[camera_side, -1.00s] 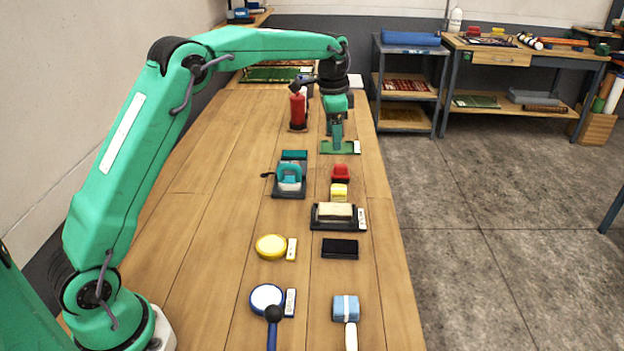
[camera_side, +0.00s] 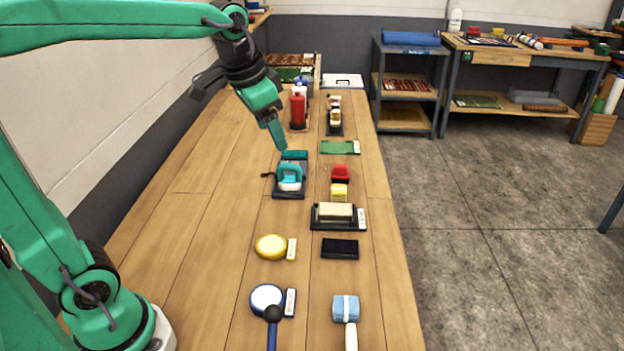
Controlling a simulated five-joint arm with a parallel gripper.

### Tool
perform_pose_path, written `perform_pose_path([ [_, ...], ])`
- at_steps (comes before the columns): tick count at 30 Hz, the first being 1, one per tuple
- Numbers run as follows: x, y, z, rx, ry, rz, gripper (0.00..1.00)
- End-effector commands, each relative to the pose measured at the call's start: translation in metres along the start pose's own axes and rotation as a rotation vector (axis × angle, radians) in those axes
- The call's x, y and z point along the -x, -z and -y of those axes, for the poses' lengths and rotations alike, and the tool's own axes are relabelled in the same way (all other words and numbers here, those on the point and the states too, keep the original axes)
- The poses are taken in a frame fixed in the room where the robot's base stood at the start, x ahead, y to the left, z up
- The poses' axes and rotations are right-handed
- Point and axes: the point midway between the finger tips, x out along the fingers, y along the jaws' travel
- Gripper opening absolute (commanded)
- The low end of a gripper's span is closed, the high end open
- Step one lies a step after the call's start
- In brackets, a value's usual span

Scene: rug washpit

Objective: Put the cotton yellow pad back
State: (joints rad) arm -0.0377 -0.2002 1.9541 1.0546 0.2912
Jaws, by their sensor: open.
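A round yellow pad (camera_side: 271,246) lies on the bench at the left of the middle, beside a small white label (camera_side: 291,249). A smaller yellow block (camera_side: 339,192) sits further back, just in front of a red piece (camera_side: 341,173). I cannot tell from their look which one is cotton. My gripper (camera_side: 281,146) is open, with nothing visible in it. It hangs tilted above the back of the teal-and-white tool (camera_side: 290,176) on its dark base, well away from both yellow things.
A flat green mat (camera_side: 337,147) with a label lies behind the red piece, bare on top. A cream block on a dark tray (camera_side: 319,222), a black pad (camera_side: 340,248), a blue brush (camera_side: 346,308) and a round blue-rimmed tool (camera_side: 267,297) stand nearer. A red bottle (camera_side: 298,109) stands behind.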

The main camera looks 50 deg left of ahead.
Motion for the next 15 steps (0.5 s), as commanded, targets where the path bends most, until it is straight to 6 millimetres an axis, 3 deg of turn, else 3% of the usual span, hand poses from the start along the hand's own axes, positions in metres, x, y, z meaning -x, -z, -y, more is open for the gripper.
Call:
perform_pose_path([
  [7, 0.010, -0.056, -0.022, 0.095, 0.010, -0.064, 0.67],
  [15, 0.004, -0.113, -0.042, 0.197, 0.011, -0.127, 0.67],
])
